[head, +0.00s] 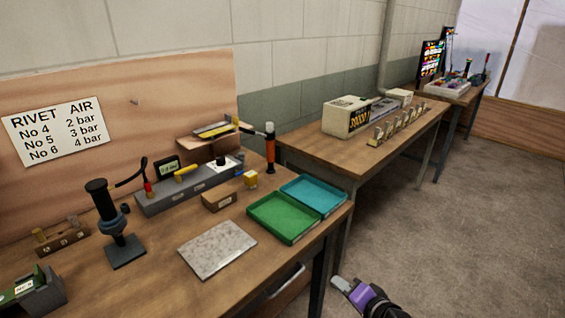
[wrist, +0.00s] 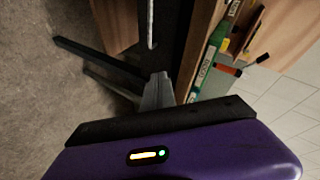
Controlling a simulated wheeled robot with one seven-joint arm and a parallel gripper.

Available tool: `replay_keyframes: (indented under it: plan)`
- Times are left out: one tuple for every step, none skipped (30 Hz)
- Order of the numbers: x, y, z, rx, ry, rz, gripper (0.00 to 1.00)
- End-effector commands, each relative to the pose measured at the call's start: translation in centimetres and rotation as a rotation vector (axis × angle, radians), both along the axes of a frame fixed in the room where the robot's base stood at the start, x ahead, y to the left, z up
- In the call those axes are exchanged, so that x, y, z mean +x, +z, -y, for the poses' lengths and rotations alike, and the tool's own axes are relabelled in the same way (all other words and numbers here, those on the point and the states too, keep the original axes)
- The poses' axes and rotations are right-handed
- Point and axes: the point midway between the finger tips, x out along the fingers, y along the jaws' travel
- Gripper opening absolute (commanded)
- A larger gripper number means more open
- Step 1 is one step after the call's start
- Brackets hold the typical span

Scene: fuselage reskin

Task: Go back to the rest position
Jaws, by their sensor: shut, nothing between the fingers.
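My gripper (head: 342,284) shows at the bottom of the head view, in front of the bench's right end and over the floor, apart from the bench. Its fingers are shut with nothing held. In the wrist view the purple gripper body fills the bottom, and the grey fingers (wrist: 158,92) are together, pointing up the picture. The wooden bench (head: 165,285) stands to the left of my gripper in the head view.
On the bench are a green tray (head: 284,218), a blue tray (head: 313,194), a grey plate (head: 217,248) and a black stand (head: 112,225). A second bench (head: 330,150) stands behind. The floor (head: 450,220) at right is clear.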

Motion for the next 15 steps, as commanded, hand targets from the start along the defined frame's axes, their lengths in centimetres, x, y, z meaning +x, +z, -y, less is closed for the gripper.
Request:
replay_keyframes:
  plan:
    - [-0.9,0.1,0.6,-0.041,-0.026,0.049,0.0]
    - [-1.2,0.3,1.0,-0.066,-0.039,0.078,0.0]
    - [-1.9,0.5,1.4,-0.1,-0.058,0.113,0.0]
    - [-2.4,0.7,1.8,-0.124,-0.071,0.139,0.0]
    - [-3.1,0.7,2.1,-0.149,-0.084,0.161,0.0]
    - [-4.0,0.9,2.5,-0.183,-0.102,0.192,0.0]
    - [-4.8,1.0,2.8,-0.209,-0.114,0.215,0.0]
    - [-5.7,1.1,3.2,-0.238,-0.128,0.236,0.0]
    - [-7.0,1.3,3.6,-0.276,-0.144,0.264,0.0]
    - [-8.1,1.5,3.8,-0.305,-0.155,0.286,0.0]
    - [-9.2,1.7,4.1,-0.337,-0.166,0.306,0.0]
    - [-10.8,1.9,4.4,-0.377,-0.179,0.331,0.0]
    - [-11.9,2.2,4.6,-0.409,-0.188,0.349,0.0]
    - [-13.1,2.4,4.9,-0.439,-0.197,0.366,0.0]
    - [-14.7,2.8,5.1,-0.478,-0.205,0.388,0.0]
